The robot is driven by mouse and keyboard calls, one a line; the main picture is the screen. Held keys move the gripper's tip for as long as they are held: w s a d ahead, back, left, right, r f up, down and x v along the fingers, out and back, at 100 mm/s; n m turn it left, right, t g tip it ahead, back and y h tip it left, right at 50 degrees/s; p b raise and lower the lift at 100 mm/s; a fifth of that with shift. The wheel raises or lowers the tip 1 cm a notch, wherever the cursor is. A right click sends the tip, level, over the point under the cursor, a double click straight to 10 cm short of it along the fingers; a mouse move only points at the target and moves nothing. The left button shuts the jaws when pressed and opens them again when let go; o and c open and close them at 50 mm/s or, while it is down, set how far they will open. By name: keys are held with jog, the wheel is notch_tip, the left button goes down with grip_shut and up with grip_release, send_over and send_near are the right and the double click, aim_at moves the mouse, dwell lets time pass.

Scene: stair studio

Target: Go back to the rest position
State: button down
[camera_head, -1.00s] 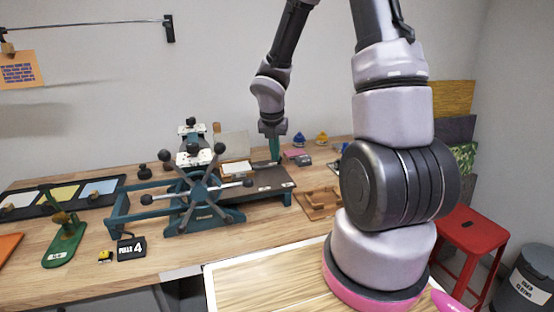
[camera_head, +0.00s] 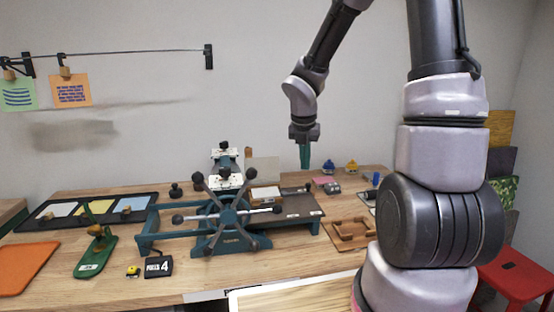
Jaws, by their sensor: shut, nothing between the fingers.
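My gripper (camera_head: 305,157) hangs from my arm with its teal fingers pointing down, near the picture's middle. It is shut and empty. It is in the air in front of the back wall, above the right part of the teal press on the workbench (camera_head: 100,285). The press (camera_head: 225,215) has a spoked wheel with dark knobs and a dark flat bed (camera_head: 300,207) on its right. The fingertips appear apart from the bed and the things around it. My upper arm and shoulder fill the right side of the view.
A wooden frame (camera_head: 349,235) lies right of the press. A red stool (camera_head: 515,273) stands at right. Free air surrounds my gripper.

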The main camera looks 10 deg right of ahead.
jog(key=s+r+m+t+y, duration=0.1)
jog(key=s+r+m+t, duration=0.1)
jog(key=s+r+m, duration=0.7)
jog(key=s+r+m+t+y, duration=0.2)
jog(key=s+r+m, duration=0.7)
jog(key=m, duration=1.5)
notch_tip(320, 180, up, 4)
jog(key=shift+s+d+r+m+t, duration=0.1)
jog(key=shift+s+d+m+t, duration=0.1)
jog(key=shift+m+t, duration=0.2)
